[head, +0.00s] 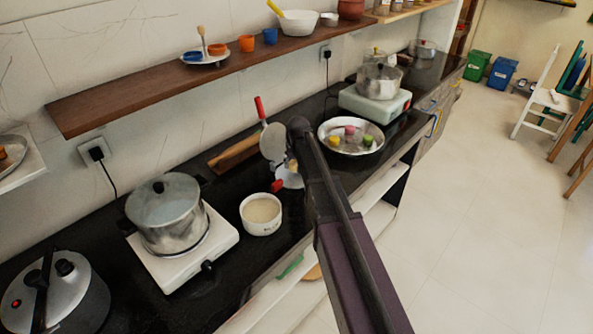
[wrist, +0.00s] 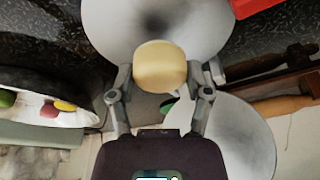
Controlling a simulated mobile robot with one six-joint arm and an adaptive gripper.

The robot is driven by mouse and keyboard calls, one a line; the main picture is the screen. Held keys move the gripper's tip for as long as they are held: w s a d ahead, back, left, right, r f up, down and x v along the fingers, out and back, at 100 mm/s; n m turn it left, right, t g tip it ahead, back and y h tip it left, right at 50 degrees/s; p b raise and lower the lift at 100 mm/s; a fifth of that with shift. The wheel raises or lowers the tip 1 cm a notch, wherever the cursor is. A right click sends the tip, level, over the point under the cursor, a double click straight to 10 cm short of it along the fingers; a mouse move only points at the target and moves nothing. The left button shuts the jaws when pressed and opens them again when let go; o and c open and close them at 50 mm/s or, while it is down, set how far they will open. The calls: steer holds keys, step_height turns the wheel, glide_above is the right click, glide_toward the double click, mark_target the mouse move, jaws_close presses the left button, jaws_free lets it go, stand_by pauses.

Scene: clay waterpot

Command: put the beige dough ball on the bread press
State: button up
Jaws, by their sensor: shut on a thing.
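The beige dough ball (wrist: 160,66) is between the fingers of my gripper (wrist: 166,78) in the wrist view, and the gripper is shut on it. The bread press (head: 272,142) stands open on the dark counter, with two pale metal discs and red handles. In the wrist view one disc of the press (wrist: 120,22) lies behind the ball, and the other disc (wrist: 240,140) is at lower right. I cannot tell whether the ball touches the press. In the head view my arm hides most of the gripper and part of the press.
A metal tray (head: 338,149) with yellow, pink and green dough balls stands right of the press. A white bowl (head: 261,226) and a pot (head: 167,222) on a white stove (head: 185,270) are at left. A rolling pin (head: 236,152) lies behind. A wooden shelf (head: 150,90) runs above.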

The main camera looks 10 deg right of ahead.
steer(key=shift+f+b, duration=0.55)
steer(key=shift+f, duration=0.4)
steer(key=shift+f, duration=0.15)
steer(key=o, duration=1)
steer(key=shift+r, duration=0.2)
steer(key=p+v, duration=1.1)
steer(key=v, duration=0.1)
steer(key=shift+p, duration=0.3)
